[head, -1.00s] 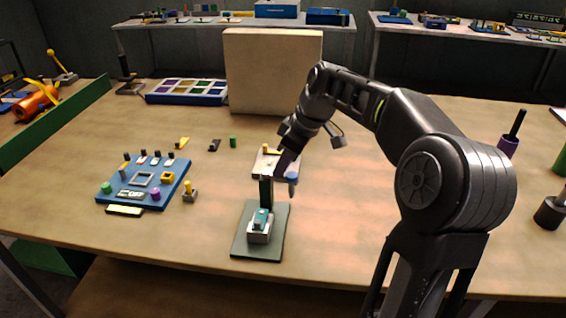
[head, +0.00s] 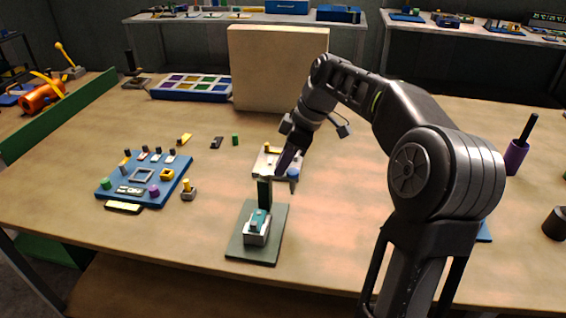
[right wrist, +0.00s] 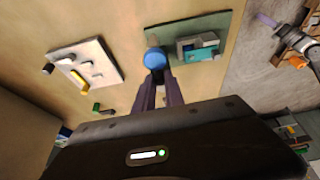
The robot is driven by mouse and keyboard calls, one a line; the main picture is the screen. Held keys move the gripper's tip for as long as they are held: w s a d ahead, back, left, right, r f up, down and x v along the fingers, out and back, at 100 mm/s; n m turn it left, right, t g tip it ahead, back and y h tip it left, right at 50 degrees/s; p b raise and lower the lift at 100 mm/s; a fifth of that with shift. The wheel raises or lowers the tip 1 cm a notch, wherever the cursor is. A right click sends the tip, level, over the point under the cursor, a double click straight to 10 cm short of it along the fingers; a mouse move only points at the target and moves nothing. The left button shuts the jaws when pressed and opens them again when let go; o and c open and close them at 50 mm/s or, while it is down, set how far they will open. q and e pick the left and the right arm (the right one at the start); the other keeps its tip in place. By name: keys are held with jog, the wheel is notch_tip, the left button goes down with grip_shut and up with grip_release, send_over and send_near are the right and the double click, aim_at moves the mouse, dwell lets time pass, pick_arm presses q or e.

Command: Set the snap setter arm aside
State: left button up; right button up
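The snap setter has a green base plate (head: 275,240), an upright black post (head: 264,192) and a grey block with a teal top (head: 256,228). A blue knob (head: 293,174), apparently on its arm, is right of the post top; the arm itself is mostly hidden. My right gripper (head: 281,168) points down, its dark fingers just left of the knob. In the right wrist view the fingers (right wrist: 157,82) are close together and seem shut. The blue knob (right wrist: 155,59) shows at their tips, touching or almost touching, not clearly between them. My left gripper is not in view.
A white board (head: 268,160) with small parts lies just behind the setter. A blue parts board (head: 130,194) is at left, with a yellow-topped part (head: 188,190) beside it. A large beige block (head: 275,70) stands behind. The table right of the setter is partly covered by my arm.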

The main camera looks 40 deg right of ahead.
jog(key=o, duration=0.5)
jog(key=p+v, duration=0.1)
jog(key=v, duration=0.5)
jog(key=shift+d+r, duration=0.1)
jog(key=shift+r, duration=0.25)
jog(key=shift+s+d+r+p, duration=0.2)
jog(key=shift+s+r+p, duration=0.15)
jog(key=shift+r+p, duration=0.15)
jog(key=shift+f, duration=0.1)
